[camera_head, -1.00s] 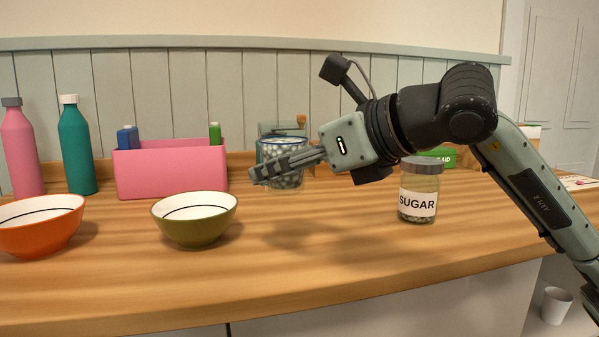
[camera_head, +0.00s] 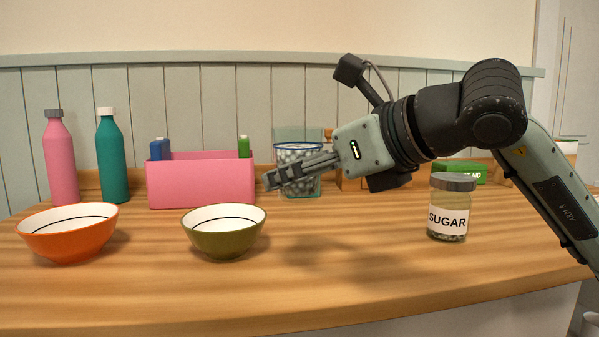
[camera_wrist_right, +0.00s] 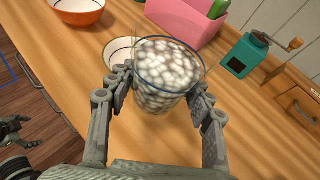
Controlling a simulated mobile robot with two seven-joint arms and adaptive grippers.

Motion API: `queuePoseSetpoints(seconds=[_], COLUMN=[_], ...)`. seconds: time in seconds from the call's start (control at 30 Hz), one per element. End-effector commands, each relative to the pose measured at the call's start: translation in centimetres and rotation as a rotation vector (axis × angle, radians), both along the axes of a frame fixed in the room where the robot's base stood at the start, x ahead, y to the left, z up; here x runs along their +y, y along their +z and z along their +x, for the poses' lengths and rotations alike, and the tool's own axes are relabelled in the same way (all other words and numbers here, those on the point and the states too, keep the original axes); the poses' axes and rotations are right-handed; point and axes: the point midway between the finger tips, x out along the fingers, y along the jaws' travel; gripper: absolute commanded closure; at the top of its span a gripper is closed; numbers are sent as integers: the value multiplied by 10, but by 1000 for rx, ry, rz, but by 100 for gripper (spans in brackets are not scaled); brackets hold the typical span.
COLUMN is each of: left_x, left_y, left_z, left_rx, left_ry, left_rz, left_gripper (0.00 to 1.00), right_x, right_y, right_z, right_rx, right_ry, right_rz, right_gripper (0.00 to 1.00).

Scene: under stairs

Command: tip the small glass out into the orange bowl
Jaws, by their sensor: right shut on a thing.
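The small glass (camera_head: 295,153) is clear with a blue rim and full of pale, bead-like pieces. My right gripper (camera_head: 292,176) is shut around its sides and holds it upright above the counter, right of the olive bowl. The right wrist view shows the glass (camera_wrist_right: 168,68) between both fingers (camera_wrist_right: 165,90). The orange bowl (camera_head: 66,243) stands at the far left of the counter; its visible inside is white with a dark line. A dark gripper, apparently my left one (camera_wrist_right: 18,132), shows at the left edge of the right wrist view; its jaws are unclear.
The olive bowl (camera_head: 224,240) stands between the glass and the orange bowl. Behind are a pink bottle (camera_head: 61,165), a teal bottle (camera_head: 112,160), a pink box (camera_head: 200,183) and a teal grinder (camera_wrist_right: 244,55). A sugar jar (camera_head: 450,210) stands right. The front counter is clear.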

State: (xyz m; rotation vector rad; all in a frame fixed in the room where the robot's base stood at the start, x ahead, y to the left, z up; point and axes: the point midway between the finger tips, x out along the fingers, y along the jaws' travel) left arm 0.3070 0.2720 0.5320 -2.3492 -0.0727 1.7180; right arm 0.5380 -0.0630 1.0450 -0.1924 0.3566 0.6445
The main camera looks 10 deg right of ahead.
Motion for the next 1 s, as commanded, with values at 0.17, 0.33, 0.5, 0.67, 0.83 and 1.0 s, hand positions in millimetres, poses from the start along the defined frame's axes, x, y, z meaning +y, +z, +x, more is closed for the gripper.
queuePoseSetpoints(seconds=[0.17, 0.33, 0.5, 0.67, 0.83, 1.0], left_x=[1, 1, 1, 1, 1, -1], left_y=[1, 1, 1, 1, 1, 1], left_z=[0, 0, 1, 1, 1, 1], left_rx=[-2, -2, -3, -3, -3, -2], left_ry=[2, 2, 3, 3, 3, 2], left_rz=[1, 1, 1, 1, 1, -2], left_gripper=[16, 16, 16, 16, 16, 16], right_x=[0, 0, 0, 0, -1, -5], right_y=[1, 1, 1, 1, 1, 2], right_z=[0, 0, 0, 0, 0, 6], right_rx=[-2, -2, -2, -2, -3, -1], right_ry=[0, 0, 0, 0, -1, -6], right_rz=[2, 2, 2, 2, 2, 2], right_gripper=[69, 90, 100, 100, 100, 100])
